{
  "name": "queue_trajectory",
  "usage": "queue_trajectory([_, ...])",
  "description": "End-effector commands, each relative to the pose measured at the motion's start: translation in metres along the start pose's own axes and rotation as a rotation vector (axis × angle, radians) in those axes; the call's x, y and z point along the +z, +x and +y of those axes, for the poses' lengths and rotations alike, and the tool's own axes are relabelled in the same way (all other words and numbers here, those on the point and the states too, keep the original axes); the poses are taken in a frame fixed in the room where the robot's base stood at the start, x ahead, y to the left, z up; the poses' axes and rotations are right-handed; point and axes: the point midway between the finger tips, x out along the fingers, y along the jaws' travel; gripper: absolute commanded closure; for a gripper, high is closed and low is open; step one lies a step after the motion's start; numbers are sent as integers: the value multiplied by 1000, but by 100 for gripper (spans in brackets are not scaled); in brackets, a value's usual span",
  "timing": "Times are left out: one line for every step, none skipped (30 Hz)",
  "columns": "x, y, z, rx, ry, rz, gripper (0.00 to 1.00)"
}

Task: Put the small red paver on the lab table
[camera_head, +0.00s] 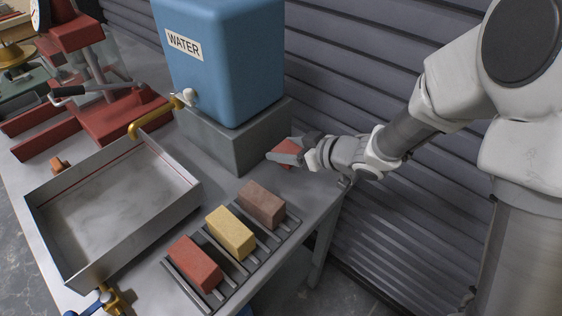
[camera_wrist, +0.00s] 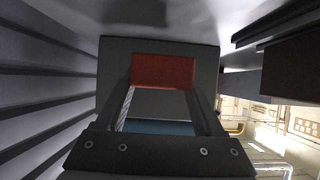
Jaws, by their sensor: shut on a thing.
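My gripper (camera_head: 284,154) is at the far right end of the grey lab table (camera_head: 217,184), beside the grey block under the water tank. It is shut on a small red paver (camera_head: 287,146). In the wrist view the red paver (camera_wrist: 163,71) sits between the two finger ends of my gripper (camera_wrist: 164,88). The fingers cover part of the paver in the head view. I cannot tell whether the paver touches the table top.
A blue water tank (camera_head: 222,65) stands on a grey block (camera_head: 240,137). A rack (camera_head: 240,268) holds red (camera_head: 195,263), yellow (camera_head: 231,232) and brown (camera_head: 262,204) bricks. A metal tray (camera_head: 110,208) lies left. A ribbed wall (camera_head: 345,60) stands behind. Some bare table lies between rack and block.

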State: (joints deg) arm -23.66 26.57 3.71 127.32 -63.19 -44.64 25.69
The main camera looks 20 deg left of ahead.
Motion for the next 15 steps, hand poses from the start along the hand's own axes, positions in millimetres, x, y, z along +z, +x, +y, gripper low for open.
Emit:
queue_trajectory([4, 3, -1, -2, 0, 1, 100])
queue_trajectory([5, 3, -1, -2, 0, 2, 100])
queue_trajectory([7, 5, -1, -2, -1, 2, 100])
queue_trajectory([9, 6, -1, -2, 0, 2, 100])
queue_trajectory([12, 7, 0, -1, 0, 2, 100])
queue_trajectory([18, 10, 0, -1, 1, 1, 100])
queue_trajectory([22, 12, 0, -1, 1, 0, 100])
queue_trajectory([27, 15, 0, -1, 1, -1, 100])
queue_trajectory([32, 18, 0, -1, 1, 0, 100])
queue_trajectory([34, 20, -1, -1, 1, 1, 100])
queue_trajectory([37, 21, -1, -2, 1, 1, 100])
queue_trajectory([38, 21, -1, -1, -1, 1, 100])
queue_trajectory([37, 21, 0, -1, -2, 2, 100])
queue_trajectory([37, 21, 0, 0, -2, 2, 100])
queue_trajectory([36, 20, 0, 0, -2, 2, 100])
